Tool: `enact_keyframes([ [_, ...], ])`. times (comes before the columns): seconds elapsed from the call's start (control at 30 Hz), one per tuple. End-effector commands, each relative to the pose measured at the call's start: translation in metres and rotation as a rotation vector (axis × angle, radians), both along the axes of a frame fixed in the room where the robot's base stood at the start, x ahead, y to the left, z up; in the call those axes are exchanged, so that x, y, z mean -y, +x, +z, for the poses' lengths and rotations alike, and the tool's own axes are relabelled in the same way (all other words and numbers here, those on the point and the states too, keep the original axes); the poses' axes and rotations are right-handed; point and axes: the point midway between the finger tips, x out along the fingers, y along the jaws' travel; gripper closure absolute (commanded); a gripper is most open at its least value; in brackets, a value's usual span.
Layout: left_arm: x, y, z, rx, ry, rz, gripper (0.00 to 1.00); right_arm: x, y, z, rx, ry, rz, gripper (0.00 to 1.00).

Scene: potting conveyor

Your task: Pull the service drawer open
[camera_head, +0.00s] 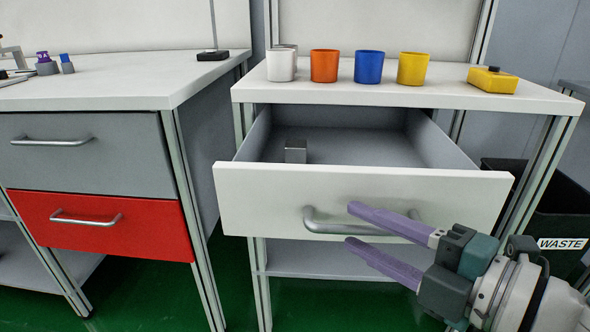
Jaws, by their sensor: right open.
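The white-fronted service drawer (260,200) under the right-hand bench stands pulled out, and its grey inside shows. A small grey block (295,151) lies in it towards the left. The drawer's metal bar handle (310,222) is on its front; its right part is behind my gripper. My right gripper (352,226) comes in from the lower right, in front of the drawer front. Its two purple fingers are spread apart, one higher and one lower, by the handle. I cannot tell whether they touch it. My left gripper is not in view.
A white cup (281,65), orange cup (324,66), blue cup (369,67), yellow cup (413,69) and yellow box (492,80) stand on the bench top. A black waste bin (560,215) is at right. The left bench has a closed grey drawer (90,165) and red drawer (150,230).

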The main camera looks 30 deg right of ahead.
Motion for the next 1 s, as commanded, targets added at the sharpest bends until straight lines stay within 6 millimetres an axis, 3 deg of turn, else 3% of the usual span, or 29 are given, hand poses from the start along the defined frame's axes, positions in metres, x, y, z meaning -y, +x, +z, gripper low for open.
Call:
enact_keyframes([
  [0.4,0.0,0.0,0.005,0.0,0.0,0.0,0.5,0.018,-0.073,0.01,-0.004,-0.001,-0.001,0.55],
  [0.6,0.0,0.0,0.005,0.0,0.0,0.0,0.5,0.021,-0.083,0.013,0.0,-0.002,0.0,0.55],
  [1.0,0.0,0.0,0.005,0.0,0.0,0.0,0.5,0.021,-0.082,0.013,0.0,-0.002,0.0,0.55],
])
